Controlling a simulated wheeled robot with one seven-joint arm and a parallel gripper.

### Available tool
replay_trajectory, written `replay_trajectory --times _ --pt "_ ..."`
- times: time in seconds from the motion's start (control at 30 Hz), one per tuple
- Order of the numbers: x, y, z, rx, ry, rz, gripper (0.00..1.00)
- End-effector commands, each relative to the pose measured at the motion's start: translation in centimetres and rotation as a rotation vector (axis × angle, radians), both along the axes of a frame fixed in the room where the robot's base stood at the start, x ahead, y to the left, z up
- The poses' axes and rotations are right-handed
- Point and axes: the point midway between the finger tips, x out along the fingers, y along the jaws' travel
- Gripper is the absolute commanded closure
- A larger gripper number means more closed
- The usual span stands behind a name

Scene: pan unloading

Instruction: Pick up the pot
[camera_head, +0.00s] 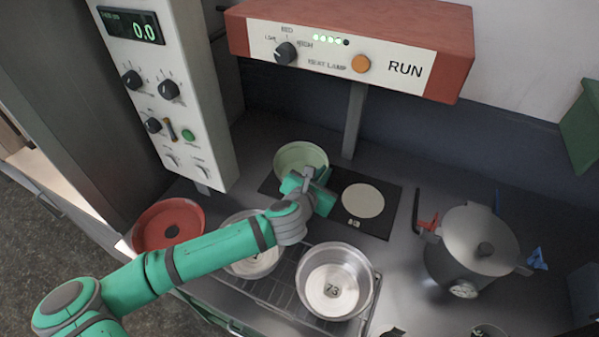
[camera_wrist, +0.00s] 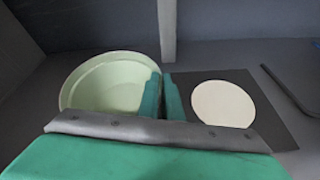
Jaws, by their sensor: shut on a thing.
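A round pale green pot (camera_head: 301,155) is at the back of the counter, over the left part of a black mat. It also shows in the wrist view (camera_wrist: 105,80), left of my fingers, open and empty inside as far as I see. My gripper (camera_head: 318,180) is at the pot's right front side. In the wrist view my fingers (camera_wrist: 162,95) are close together and shut on the pot's right rim. My gripper's body hides the near part of the pot. I cannot tell whether its base touches the mat.
The black mat (camera_head: 394,211) has a bare cream disc (camera_head: 362,201) on its right. A post (camera_head: 354,120) and heat lamp box (camera_head: 350,48) are behind.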

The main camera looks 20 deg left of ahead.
Motion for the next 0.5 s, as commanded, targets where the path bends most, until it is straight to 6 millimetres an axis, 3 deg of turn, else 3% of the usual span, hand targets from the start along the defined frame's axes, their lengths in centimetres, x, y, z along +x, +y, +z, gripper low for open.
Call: replay_trajectory --times 0.5 --pt "-0.24 0.85 -0.13 -0.001 0.002 0.013 1.00"
